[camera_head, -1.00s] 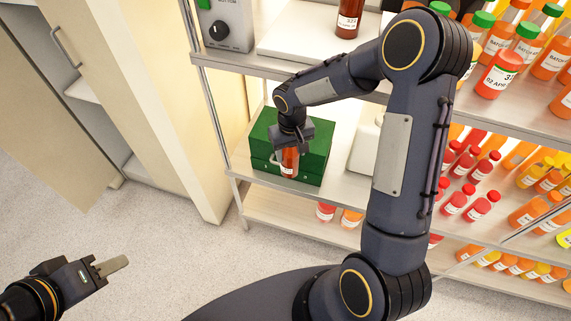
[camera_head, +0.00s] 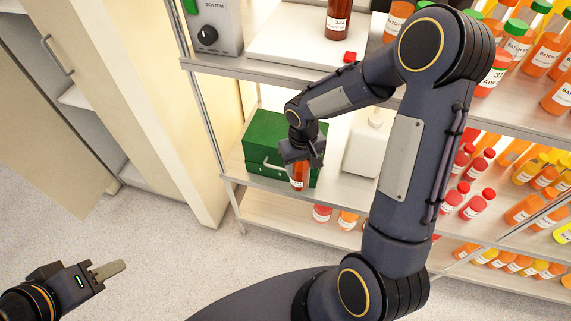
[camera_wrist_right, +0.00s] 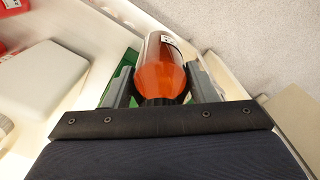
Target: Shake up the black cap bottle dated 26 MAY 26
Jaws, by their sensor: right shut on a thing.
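An orange-red bottle (camera_head: 298,180) with a white label hangs in my right gripper (camera_head: 300,158), in front of the green box. In the right wrist view the same bottle (camera_wrist_right: 160,72) lies between the two fingers of my right gripper (camera_wrist_right: 160,90), which are shut on it near its dark neck. The label's date cannot be read, and the cap is mostly hidden by the gripper. My left gripper (camera_head: 108,270) is at the lower left, away from the shelf, with nothing seen in it; its finger gap is not clear.
A green box (camera_head: 262,150) and a white container (camera_head: 368,150) stand on the middle shelf. Several bottles crowd the right shelves. Open floor lies in front.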

